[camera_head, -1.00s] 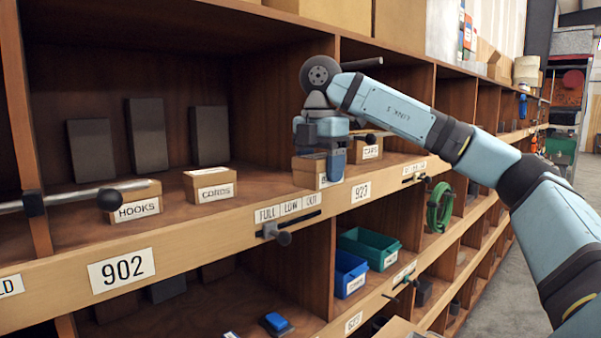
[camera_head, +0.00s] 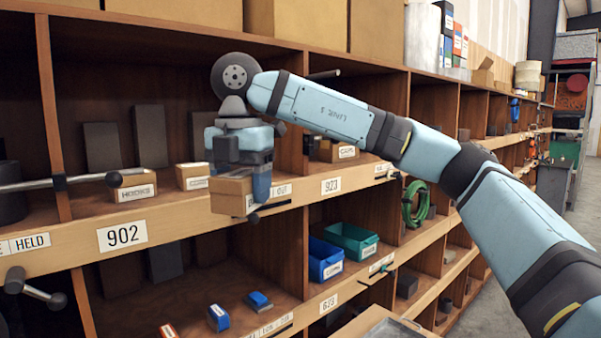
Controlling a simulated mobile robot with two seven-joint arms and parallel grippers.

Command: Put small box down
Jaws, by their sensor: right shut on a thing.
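My right gripper (camera_head: 240,172) points down and is shut on the small box, with a blue finger at the box's right side. The box hangs in front of the edge of the shelf marked 902 (camera_head: 160,227), covering part of the slider labels there. The far finger is mostly hidden. My left gripper is not in view.
Boxes labelled HOOKS (camera_head: 133,188) and CORDS (camera_head: 192,176) stand on the shelf left of the gripper. A metal rod (camera_head: 85,178) crosses the left bay. Blue (camera_head: 325,259) and green bins (camera_head: 352,241) sit lower right. A tray (camera_head: 385,328) shows at the bottom.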

